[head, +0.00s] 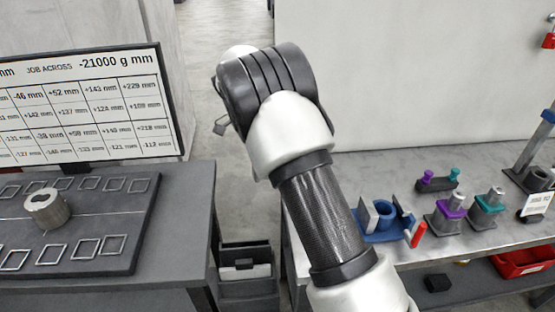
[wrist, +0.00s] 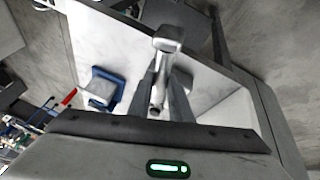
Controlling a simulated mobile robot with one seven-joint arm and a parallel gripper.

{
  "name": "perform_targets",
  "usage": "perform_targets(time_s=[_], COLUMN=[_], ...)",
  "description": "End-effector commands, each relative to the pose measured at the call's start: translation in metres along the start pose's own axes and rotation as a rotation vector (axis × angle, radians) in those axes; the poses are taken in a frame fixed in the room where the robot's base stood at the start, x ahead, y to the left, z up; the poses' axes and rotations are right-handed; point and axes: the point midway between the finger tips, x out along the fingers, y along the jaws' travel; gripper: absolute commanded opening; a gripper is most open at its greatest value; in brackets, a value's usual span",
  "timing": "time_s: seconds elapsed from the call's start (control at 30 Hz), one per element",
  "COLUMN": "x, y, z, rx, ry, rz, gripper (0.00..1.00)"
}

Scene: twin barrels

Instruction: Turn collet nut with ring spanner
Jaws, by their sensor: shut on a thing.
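My gripper (wrist: 166,100) is shut on a grey metal bar-like tool (wrist: 169,40) in the wrist view. The tool's thick end points away from the jaws and a round end shows between the fingers. I cannot tell for sure that it is the ring spanner. In the head view my arm hides the gripper; a small grey piece (head: 220,126) shows left of the wrist. On the right bench stand a purple-collared fixture (head: 446,212) and a teal-collared fixture (head: 487,208), each with a grey metal cylinder on top. I cannot tell which part is the collet nut.
Purple and teal knobs (head: 440,182) sit behind. A dark board with a metal collar (head: 46,208) lies on the left table, below a number panel (head: 85,110). A red bin (head: 520,262) is below.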

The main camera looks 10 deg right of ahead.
Motion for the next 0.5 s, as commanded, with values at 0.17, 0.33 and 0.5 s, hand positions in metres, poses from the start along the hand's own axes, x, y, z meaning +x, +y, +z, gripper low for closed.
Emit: perform_targets(time_s=[0.17,0.33,0.5], x=[-0.0036,-0.0020,-0.0018], y=[-0.0065,-0.0082,-0.0082], z=[-0.0033,-0.0027,-0.0025], rx=[0.046,0.061,0.061], ry=[-0.007,-0.010,-0.011], rz=[0.016,0.023,0.023], gripper=[0.00,0.00,0.00])
